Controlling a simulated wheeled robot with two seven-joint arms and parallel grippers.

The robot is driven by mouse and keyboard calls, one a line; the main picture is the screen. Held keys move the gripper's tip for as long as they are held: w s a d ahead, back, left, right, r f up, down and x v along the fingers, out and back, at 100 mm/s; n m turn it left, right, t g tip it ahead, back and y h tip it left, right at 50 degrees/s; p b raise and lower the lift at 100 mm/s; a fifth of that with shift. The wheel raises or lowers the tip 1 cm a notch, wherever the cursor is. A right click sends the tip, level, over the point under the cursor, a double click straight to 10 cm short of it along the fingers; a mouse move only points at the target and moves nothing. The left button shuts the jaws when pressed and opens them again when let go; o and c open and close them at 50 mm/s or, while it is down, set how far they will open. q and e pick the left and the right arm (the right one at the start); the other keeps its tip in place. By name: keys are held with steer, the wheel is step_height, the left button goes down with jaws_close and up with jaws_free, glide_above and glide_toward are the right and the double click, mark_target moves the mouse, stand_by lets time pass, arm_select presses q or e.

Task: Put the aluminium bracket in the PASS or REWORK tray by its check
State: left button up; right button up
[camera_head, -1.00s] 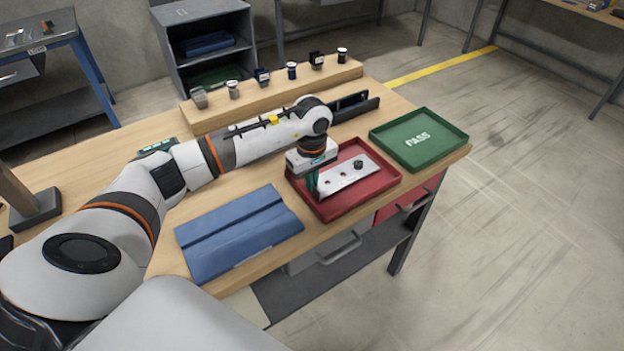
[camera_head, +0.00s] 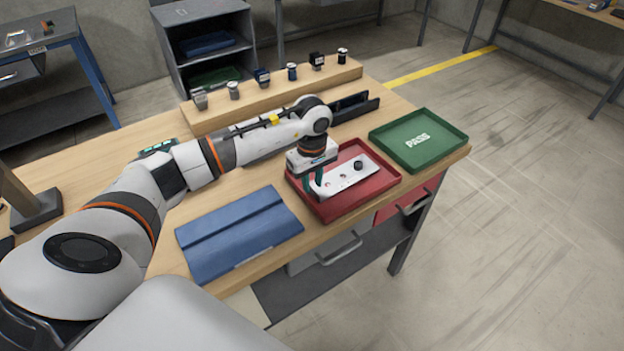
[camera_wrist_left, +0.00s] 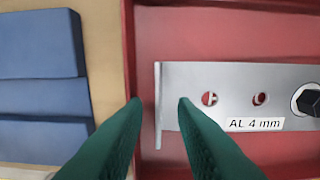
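The aluminium bracket (camera_head: 345,177) lies flat in the red tray (camera_head: 362,197). In the left wrist view the bracket (camera_wrist_left: 205,78) has an upturned left edge, two holes, a black bolt at the right and a label reading "AL 4 mm". My left gripper (camera_head: 314,188) is low over the tray's left part. In the left wrist view its green fingers (camera_wrist_left: 160,99) are open, one on each side of the bracket's upturned edge, with gaps. The green tray (camera_head: 428,155), marked PASS, is empty to the right. No lettering shows on the red tray. My right gripper is out of view.
A blue folded mat (camera_head: 240,235) lies left of the red tray. A wooden block (camera_head: 290,93) with several stamps runs along the back. A black rail-like holder (camera_head: 355,106) stands behind the red tray. The table edge is close in front of the trays.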

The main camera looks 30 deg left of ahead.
arm_select(q)
step_height(320, 180, up, 12)
steer(key=b, duration=0.3)
stand_by(0.4)
